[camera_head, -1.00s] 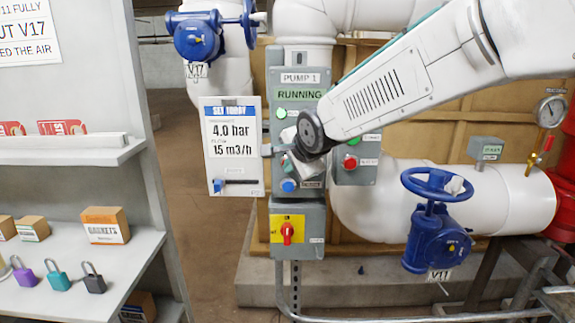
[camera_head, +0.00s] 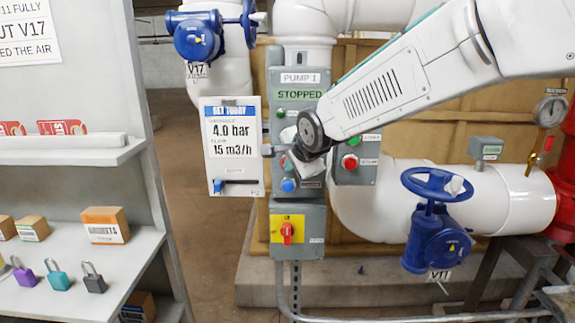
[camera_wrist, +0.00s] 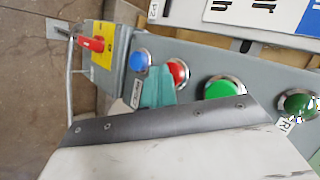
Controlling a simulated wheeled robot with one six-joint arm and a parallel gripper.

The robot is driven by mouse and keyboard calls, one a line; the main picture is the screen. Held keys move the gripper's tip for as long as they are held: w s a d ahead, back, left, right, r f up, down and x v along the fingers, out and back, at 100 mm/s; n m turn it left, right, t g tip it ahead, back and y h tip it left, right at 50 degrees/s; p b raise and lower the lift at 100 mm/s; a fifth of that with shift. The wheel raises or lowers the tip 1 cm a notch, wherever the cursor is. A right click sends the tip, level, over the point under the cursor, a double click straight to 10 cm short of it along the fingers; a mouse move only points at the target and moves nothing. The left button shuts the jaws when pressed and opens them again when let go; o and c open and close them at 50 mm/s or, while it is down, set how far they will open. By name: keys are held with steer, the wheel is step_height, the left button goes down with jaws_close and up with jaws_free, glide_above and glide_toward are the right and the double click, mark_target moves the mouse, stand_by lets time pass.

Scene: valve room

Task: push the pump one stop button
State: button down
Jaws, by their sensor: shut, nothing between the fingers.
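The grey pump 1 panel (camera_head: 276,90) shows STOPPED on its display (camera_head: 299,95). In the wrist view its red button (camera_wrist: 180,71) sits between a blue button (camera_wrist: 139,60) and a large green button (camera_wrist: 222,89). My gripper (camera_wrist: 159,87) is shut and empty, its teal fingertips at the red button's edge and overlapping it in the picture. I cannot tell whether they still touch it.
A second grey box with a red button (camera_head: 350,162) is right of the panel. A yellow plate with a red switch (camera_head: 287,232) is below. A white set-today board (camera_head: 232,180) hangs close on the left. Blue valves V17 (camera_head: 198,38) and V11 (camera_head: 435,240) are nearby.

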steer(key=shift+s, duration=0.7)
steer(key=s, duration=0.5)
steer(key=shift+a, duration=0.1)
stand_by(0.5)
